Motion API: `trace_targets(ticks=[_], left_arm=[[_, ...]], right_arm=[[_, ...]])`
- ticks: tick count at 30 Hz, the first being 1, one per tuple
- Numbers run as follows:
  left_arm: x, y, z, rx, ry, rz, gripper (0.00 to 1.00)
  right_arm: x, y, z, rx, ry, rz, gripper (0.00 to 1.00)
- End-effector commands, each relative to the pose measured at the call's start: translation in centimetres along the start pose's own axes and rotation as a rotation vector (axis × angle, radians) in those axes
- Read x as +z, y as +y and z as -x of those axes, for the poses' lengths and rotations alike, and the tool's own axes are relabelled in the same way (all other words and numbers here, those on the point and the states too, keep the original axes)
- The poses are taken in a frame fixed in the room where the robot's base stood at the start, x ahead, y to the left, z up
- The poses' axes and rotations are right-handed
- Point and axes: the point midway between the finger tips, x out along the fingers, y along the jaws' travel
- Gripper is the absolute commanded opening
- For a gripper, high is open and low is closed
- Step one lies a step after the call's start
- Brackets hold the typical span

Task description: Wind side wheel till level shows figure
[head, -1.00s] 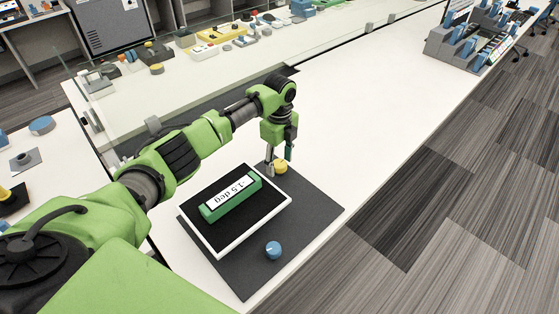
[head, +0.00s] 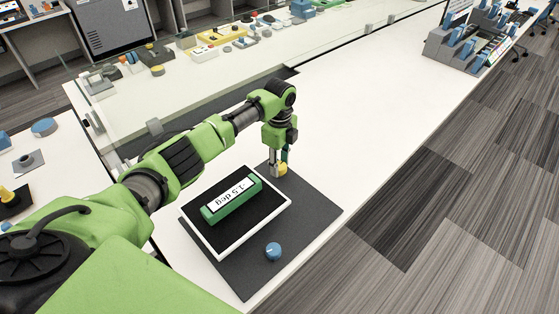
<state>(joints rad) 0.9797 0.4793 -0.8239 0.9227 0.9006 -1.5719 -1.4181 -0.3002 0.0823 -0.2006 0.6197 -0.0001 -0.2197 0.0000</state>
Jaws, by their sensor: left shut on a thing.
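The green level (head: 232,203) lies on a black plate with a white rim (head: 241,247). Its white label reads what looks like "-1.5 deg", seen at a slant. A yellow wheel (head: 283,170) sits at the plate's far right corner, and a blue knob (head: 273,251) is at its near right side. My left gripper (head: 278,168) points down at the yellow wheel and is shut on it; the fingers partly hide the wheel. My right gripper is not in view.
A dark grey mat (head: 318,209) lies under the plate on the white table (head: 350,110). Several small devices stand on the counter behind, and a grey and blue rack (head: 465,48) stands at the far right.

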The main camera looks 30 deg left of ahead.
Motion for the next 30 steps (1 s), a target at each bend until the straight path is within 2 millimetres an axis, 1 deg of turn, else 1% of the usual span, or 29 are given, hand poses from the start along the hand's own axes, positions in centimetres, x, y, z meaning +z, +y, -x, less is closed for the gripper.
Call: trace_targets(ticks=[1,9,18,30], left_arm=[[-0.1,0.1,0.4,0.003,0.003,0.037,0.10],[-0.2,0.1,0.4,0.004,0.003,0.282,0.10],[-0.1,0.1,0.3,0.004,0.002,0.569,0.10],[-0.1,0.1,0.2,0.003,0.001,0.948,0.10]], right_arm=[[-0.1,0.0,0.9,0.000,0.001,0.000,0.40],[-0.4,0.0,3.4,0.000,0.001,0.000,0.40],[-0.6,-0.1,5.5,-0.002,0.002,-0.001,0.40],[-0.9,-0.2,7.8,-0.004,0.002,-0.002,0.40]])
